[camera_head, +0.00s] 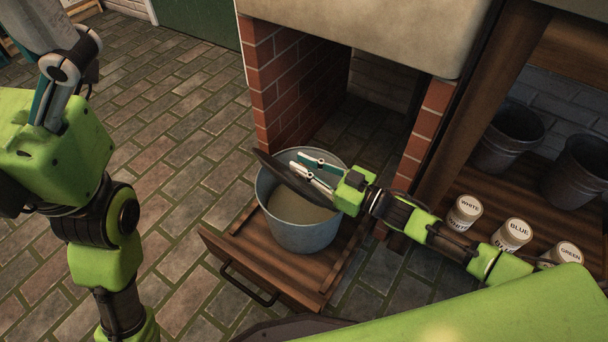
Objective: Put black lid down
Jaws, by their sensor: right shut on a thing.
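The black lid (276,172) is a dark disc seen almost edge-on, tilted over the left part of a grey metal bucket (303,237). My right gripper (303,172) is shut on the lid and holds it above the bucket's opening. The exact grip point is partly hidden by the fingers. The bucket is open at the top, with pale contents visible inside. My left gripper (50,68) is raised at the upper left, away from the lid and bucket; the top of the picture cuts it off, so its fingertips do not show.
The bucket stands on a wooden pull-out tray (325,278) with a dark handle. A brick wall (291,85) stands behind. Brick floor at left is clear.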

